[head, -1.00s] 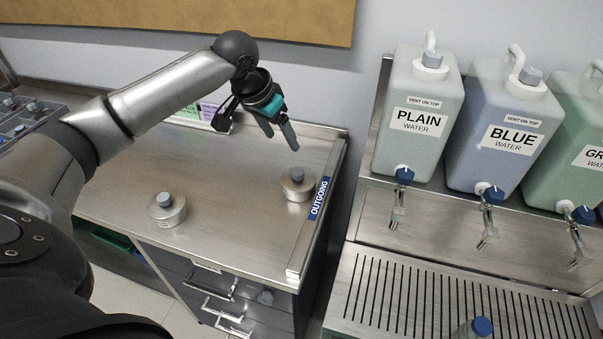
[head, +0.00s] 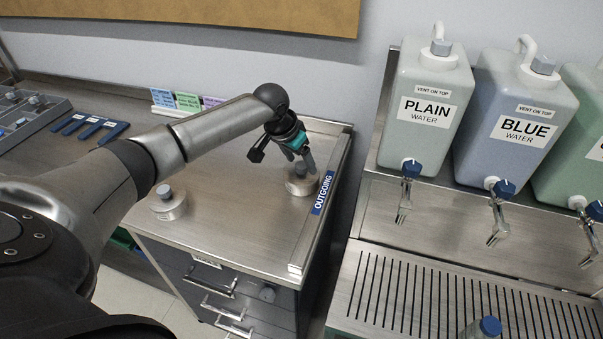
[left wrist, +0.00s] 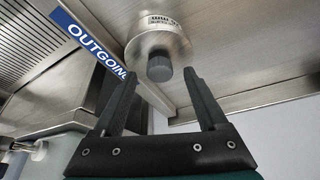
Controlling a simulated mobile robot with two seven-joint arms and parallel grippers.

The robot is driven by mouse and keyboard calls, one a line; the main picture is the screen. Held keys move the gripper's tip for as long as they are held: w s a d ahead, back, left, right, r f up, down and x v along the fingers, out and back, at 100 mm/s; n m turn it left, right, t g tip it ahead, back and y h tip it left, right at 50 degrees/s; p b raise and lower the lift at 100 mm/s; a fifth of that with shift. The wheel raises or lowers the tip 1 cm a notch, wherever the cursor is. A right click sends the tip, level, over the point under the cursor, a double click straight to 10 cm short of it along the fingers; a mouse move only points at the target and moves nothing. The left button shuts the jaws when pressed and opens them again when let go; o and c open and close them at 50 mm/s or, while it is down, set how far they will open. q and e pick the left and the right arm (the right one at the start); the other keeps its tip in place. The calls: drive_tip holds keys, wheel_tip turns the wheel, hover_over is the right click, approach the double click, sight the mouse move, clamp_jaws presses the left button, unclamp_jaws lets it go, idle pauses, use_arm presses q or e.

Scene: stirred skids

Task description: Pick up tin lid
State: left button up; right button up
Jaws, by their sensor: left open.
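Two round metal tins with grey knobs on their lids stand on the steel counter. The right tin (head: 301,187) is beside the blue OUTGOING strip, and the left tin (head: 168,211) stands apart from it. My left gripper (head: 303,165) is open, pointing down at the right tin and partly hiding its lid. In the left wrist view, the lid's grey knob (left wrist: 159,68) appears between the open fingertips (left wrist: 161,72). I cannot tell whether the fingers are around the knob or just short of it. My right gripper is not in view.
The OUTGOING strip (head: 323,193) lies along the counter's raised right edge. Plain (head: 424,120) and blue (head: 508,140) water containers stand to the right above a slotted drain tray (head: 400,300). A grey compartment tray (head: 25,115) is at far left. The counter's front middle (head: 240,235) is clear.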

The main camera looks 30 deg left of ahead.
use_arm(q)
drive_tip(key=shift+w+f, duration=0.15)
drive_tip(key=shift+f, duration=0.25)
clamp_jaws()
idle(0.4)
